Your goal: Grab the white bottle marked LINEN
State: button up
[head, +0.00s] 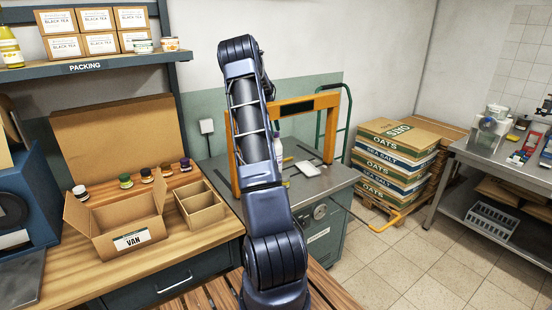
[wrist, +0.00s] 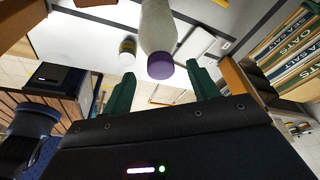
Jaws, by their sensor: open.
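A white bottle (wrist: 158,28) with a purple cap (wrist: 160,70) is in the wrist view, just beyond and between my fingertips. Its marking cannot be read. In the head view a strip of a white bottle (head: 278,150) shows beside my arm on the grey metal bench (head: 325,182). My gripper (wrist: 159,76) is open, its two green fingers apart with the bottle's cap end between or just ahead of them; whether they touch cannot be told. My arm hides the gripper in the head view.
An orange frame (head: 300,107) arches over the bench. A white tray (head: 309,168) lies right of the bottle. Stacked sacks (head: 395,160) stand further right.

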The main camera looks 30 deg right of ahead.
aim_at(276, 133)
jog(key=shift+x, duration=1.9)
jog(key=shift+w, duration=0.15)
grip_shut()
